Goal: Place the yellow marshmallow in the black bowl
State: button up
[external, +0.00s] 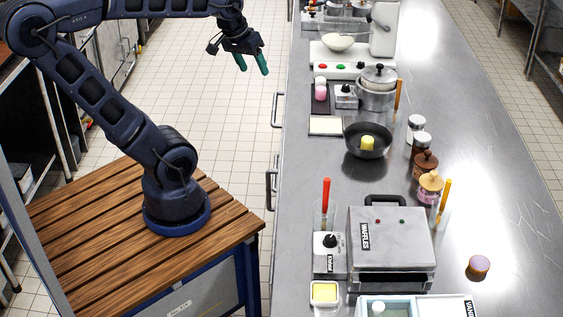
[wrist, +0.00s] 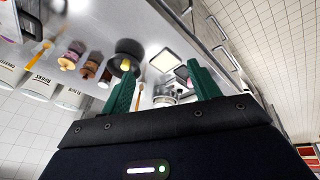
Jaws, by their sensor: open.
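The yellow marshmallow (external: 367,143) sits inside the black bowl (external: 357,153) on the steel counter in the external view. Both also show in the wrist view, the yellow marshmallow (wrist: 125,65) in the dark bowl (wrist: 118,48). My gripper (external: 253,67) is open and empty. It is raised over the floor to the left of the counter, well apart from the bowl. Its two green fingers show spread in the wrist view, with nothing between them held.
A white square plate (external: 325,125) lies left of the bowl. A pot (external: 376,95) stands behind it, jars (external: 420,143) to its right. A waffle maker (external: 390,240) stands in front. The counter's right side (external: 480,170) is mostly clear.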

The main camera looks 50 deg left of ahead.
jog(key=s, duration=0.1)
jog(key=s+a+m+y, duration=0.1)
jog(key=s, duration=0.1)
jog(key=s+a+m, duration=0.1)
jog(key=shift+s+f+t, duration=0.1)
jog(key=shift+s+t, duration=0.2)
jog(key=shift+t, duration=0.1)
dwell(1.0)
